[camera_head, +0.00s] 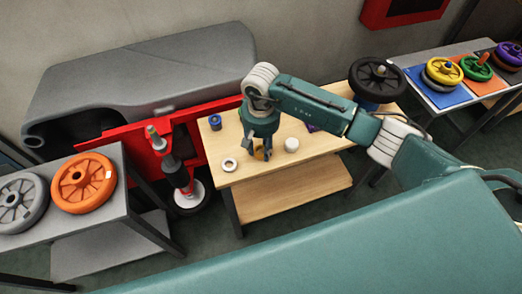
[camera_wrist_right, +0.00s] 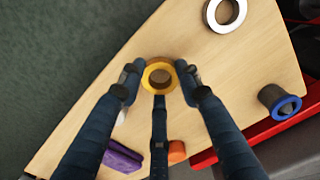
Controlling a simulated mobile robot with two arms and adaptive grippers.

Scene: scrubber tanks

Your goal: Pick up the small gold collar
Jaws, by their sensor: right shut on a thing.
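The small gold collar (camera_wrist_right: 146,73) is a thick golden ring at the upper middle of the right wrist view. The fingers of my right gripper (camera_wrist_right: 160,80) are closed around its outside, at left, right and near side. In the head view my right gripper (camera_head: 259,154) points down at the light wooden table (camera_head: 240,194). Only a bit of the collar (camera_head: 261,155) shows between the fingers there. I cannot tell whether the collar touches the table. My left gripper is not in view.
A white ring (camera_head: 229,164) and a white cylinder (camera_head: 291,145) stand either side of my right gripper. A blue-rimmed dark piece (camera_head: 215,121), a purple piece (camera_wrist_right: 120,158) and an orange piece (camera_wrist_right: 177,151) are nearby. A black wheel (camera_head: 377,79) stands at the table's right end.

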